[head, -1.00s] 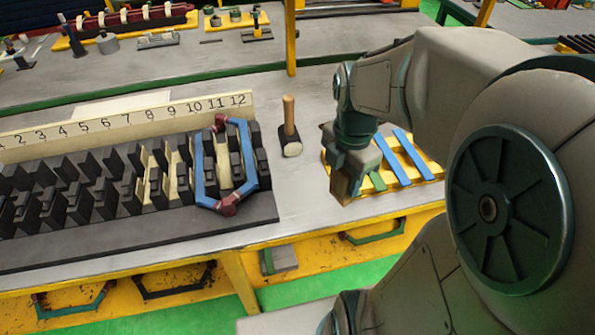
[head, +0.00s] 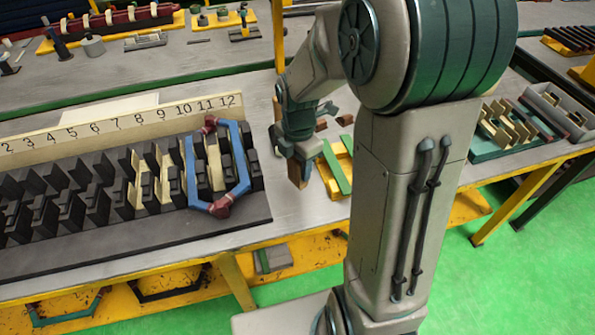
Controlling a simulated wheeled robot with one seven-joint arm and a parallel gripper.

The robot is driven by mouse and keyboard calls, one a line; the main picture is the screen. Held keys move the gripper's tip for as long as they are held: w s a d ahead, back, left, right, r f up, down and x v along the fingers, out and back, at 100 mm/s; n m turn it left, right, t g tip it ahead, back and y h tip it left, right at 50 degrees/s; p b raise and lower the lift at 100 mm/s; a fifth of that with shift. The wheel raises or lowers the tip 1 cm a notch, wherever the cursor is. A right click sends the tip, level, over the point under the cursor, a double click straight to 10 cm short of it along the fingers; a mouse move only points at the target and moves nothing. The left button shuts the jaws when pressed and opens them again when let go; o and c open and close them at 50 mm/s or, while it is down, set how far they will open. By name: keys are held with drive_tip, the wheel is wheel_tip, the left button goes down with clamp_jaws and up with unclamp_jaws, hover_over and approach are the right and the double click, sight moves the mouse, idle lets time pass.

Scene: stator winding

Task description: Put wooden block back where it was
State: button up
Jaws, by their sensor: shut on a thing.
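My gripper (head: 299,170) is shut on a brown wooden block (head: 294,171). It points down over the table between the slotted black rack and the yellow tray. The block is small and partly hidden by the fingers. I cannot tell whether it touches the table. Small brown pieces (head: 345,118) lie on the table behind the yellow tray (head: 346,160), beside my arm.
The black rack with a numbered board (head: 110,130) stands at left, with a blue hexagonal coil (head: 190,170) on it. A green strip (head: 336,168) lies on the yellow tray. My arm hides part of the tray. A teal tray (head: 490,150) stands at right.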

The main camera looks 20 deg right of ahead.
sight(298, 175)
drive_tip(key=shift+f, duration=2)
drive_tip(key=shift+f, duration=0.1)
drive_tip(key=shift+f, duration=0.15)
drive_tip(key=o, duration=1.3)
drive_tip(key=shift+r, duration=0.2)
